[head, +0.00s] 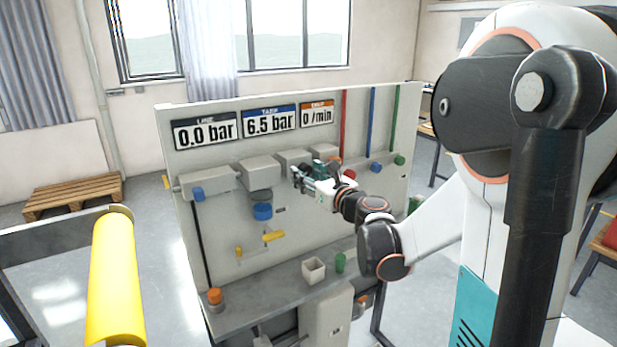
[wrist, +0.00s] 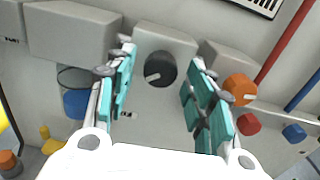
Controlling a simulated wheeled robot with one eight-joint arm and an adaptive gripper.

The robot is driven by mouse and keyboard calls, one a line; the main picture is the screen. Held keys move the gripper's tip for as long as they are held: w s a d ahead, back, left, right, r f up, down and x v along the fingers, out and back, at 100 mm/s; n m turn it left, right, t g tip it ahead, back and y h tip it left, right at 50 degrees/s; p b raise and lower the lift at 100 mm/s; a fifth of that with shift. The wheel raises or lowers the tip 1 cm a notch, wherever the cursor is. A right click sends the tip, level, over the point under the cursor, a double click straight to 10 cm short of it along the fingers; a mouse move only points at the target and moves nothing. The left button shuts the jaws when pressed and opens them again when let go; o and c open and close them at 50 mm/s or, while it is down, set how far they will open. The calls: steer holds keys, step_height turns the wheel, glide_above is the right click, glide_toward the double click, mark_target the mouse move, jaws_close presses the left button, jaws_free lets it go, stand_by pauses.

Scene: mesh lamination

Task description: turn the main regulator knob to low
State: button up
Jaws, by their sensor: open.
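A round black knob (wrist: 160,69) with a white pointer mark sits on a grey block in the wrist view. The pointer lies nearly level, its visible mark toward the knob's left. I cannot read any label naming it as the main regulator. My gripper (wrist: 161,58) is open, with one teal finger on each side of the knob in the picture; contact is not visible. In the head view my gripper (head: 308,174) is at the middle of the upright panel (head: 215,225) and hides the knob. A blue knob (head: 262,211) hangs below a round grey housing to the left.
An orange knob (wrist: 239,88), a red knob (wrist: 247,124) and a blue knob (wrist: 293,133) are right of the fingers. Displays read 0.0 bar (head: 206,131), 6.5 bar (head: 269,119) and 0 /min (head: 317,113).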

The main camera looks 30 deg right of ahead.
steer(key=shift+w, duration=0.25)
steer(key=c, duration=1.1)
steer(key=shift+o, duration=0.2)
